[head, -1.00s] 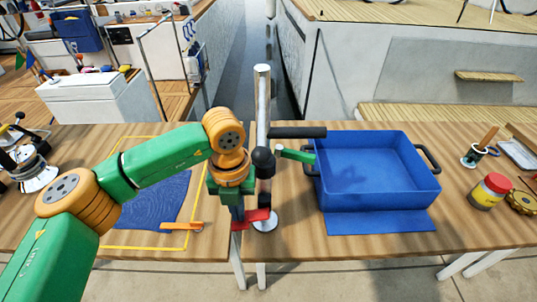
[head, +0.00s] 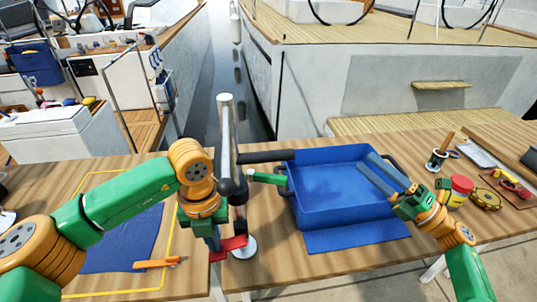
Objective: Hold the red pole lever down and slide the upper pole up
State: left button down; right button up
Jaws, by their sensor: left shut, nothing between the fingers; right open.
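The pole (head: 226,115) stands upright at the gap between the two tables, on a round metal foot. A black horizontal bar (head: 266,156) and a green handle (head: 267,178) reach right from it, and a dark ball-shaped knob sits at its middle. The red lever (head: 235,243) is low, near the foot. My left gripper (head: 214,244) is shut and empty, pointing down at the lever's left part; whether it touches or presses the lever I cannot tell. My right gripper (head: 365,161) is open and empty over the blue bin, right of the pole.
The blue bin (head: 300,213) stands right of the pole, with a blue mat (head: 355,236) in front. An orange-handled tool (head: 155,264) lies on the left table by a blue cloth (head: 125,240). A red-lidded jar (head: 461,184) stands at right.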

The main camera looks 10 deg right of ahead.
aim_at(269, 156)
jog(key=a+r+n+g+y, duration=0.1)
jog(key=a+r+n+g, duration=0.1)
jog(key=a, duration=0.5)
jog(key=a+r+n+g+y, duration=0.1)
jog(key=a+r+n+g, duration=0.1)
jog(key=a, duration=0.6)
jog(key=a+r+n+g+y, duration=0.2)
jog(key=a+n+g, duration=0.2)
jog(key=a+g, duration=0.2)
jog(key=shift+a+r, duration=0.15)
jog(key=shift+a, duration=0.65)
grip_shut()
